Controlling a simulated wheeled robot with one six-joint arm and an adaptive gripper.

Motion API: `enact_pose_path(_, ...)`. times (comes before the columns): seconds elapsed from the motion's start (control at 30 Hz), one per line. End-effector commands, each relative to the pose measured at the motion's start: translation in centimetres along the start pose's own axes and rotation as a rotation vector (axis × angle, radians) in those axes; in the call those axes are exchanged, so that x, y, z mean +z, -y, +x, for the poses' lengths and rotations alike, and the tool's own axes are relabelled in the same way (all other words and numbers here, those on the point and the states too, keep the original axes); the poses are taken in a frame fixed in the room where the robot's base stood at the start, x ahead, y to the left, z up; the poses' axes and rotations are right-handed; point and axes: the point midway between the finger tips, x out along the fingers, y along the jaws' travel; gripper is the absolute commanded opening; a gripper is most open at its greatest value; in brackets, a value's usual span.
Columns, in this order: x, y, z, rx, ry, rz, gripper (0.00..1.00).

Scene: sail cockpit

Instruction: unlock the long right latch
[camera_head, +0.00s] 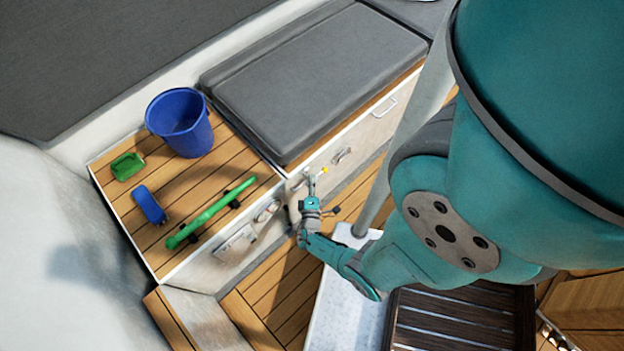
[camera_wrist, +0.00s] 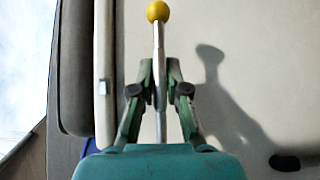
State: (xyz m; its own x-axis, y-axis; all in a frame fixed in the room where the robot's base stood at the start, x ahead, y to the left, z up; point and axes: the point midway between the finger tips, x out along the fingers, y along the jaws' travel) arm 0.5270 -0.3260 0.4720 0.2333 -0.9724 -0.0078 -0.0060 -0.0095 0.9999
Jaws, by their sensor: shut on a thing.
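The long latch is a thin metal lever with a yellow ball knob (camera_wrist: 158,11) at its end in the wrist view. The yellow knob also shows in the head view (camera_head: 324,170), in front of the pale locker face. My gripper (camera_wrist: 160,72) is shut on the lever's shaft, with a finger on each side below the knob. In the head view my gripper (camera_head: 311,186) is beside the locker front, below the cushion's near corner. The latch's base is hidden behind my gripper.
A blue bucket (camera_head: 180,122), a green scoop (camera_head: 127,166), a blue item (camera_head: 149,204) and a long green tool (camera_head: 211,211) rest on the wooden bench top. A grey cushion (camera_head: 315,75) covers the adjoining bench. Metal handles (camera_head: 267,211) line the locker fronts.

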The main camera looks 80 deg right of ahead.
Motion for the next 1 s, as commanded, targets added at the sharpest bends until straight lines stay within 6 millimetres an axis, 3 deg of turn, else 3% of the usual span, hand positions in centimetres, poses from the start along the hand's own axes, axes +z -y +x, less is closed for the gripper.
enact_pose_path(0.53, 0.07, 0.11, -0.13, 0.017, -0.002, -0.021, 0.0)
enact_pose_path(0.57, 0.07, 0.11, -0.13, 0.017, -0.002, -0.021, 0.16)
enact_pose_path(0.6, 0.08, 0.11, -0.13, 0.017, -0.002, -0.021, 0.26)
enact_pose_path(0.67, 0.07, 0.1, -0.12, 0.017, -0.001, -0.021, 0.38)
enact_pose_path(1.0, 0.0, 0.05, -0.19, 0.018, -0.001, -0.019, 0.38)
